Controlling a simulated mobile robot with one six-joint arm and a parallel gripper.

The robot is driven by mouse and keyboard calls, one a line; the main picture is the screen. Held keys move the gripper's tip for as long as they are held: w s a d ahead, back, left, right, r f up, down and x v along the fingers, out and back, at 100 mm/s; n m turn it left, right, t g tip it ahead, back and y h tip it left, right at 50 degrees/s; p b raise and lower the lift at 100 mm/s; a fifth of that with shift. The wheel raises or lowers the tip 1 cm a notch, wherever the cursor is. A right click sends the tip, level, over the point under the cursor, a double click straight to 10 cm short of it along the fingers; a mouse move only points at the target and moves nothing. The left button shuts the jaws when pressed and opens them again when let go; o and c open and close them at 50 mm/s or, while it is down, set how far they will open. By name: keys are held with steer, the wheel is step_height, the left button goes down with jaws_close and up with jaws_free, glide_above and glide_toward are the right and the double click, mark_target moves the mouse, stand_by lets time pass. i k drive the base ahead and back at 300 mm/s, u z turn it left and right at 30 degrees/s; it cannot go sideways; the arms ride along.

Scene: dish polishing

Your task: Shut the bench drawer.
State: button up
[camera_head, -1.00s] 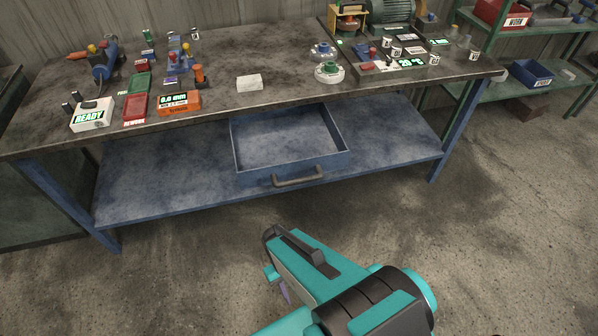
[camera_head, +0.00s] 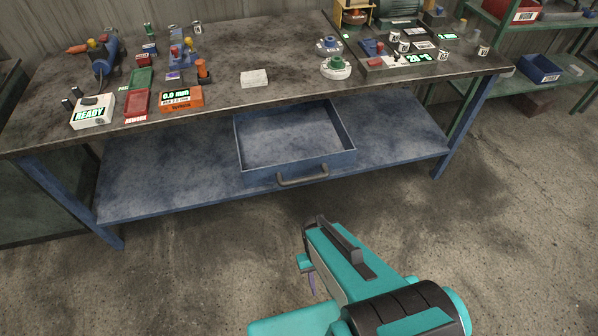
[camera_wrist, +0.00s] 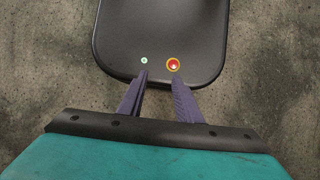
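The bench drawer (camera_head: 294,164) is a blue open-topped tray under the bench top, pulled well out toward me. It looks empty. Its dark curved handle (camera_head: 302,178) is on the front panel. My gripper (camera_head: 312,284) is in front of the drawer, lower in the picture and apart from the handle, with a purple finger pointing down. In the wrist view its two purple fingers (camera_wrist: 159,78) have a gap between them and nothing in it. The drawer is not in the wrist view.
The workbench (camera_head: 225,55) carries a white READY box (camera_head: 93,112), red and green trays, an orange gauge box (camera_head: 181,98) and several cups. A blue lower shelf (camera_head: 170,180) spans the legs. Shelving with bins stands at right. The concrete floor before the bench is clear.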

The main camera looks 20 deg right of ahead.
mark_target(288, 146)
steer(key=u, duration=0.25)
steer(key=k, duration=0.9)
steer(key=u, duration=0.5)
steer(key=k, duration=0.45)
steer(key=u, duration=0.5)
steer(key=i, duration=0.9)
steer(key=u, duration=0.05)
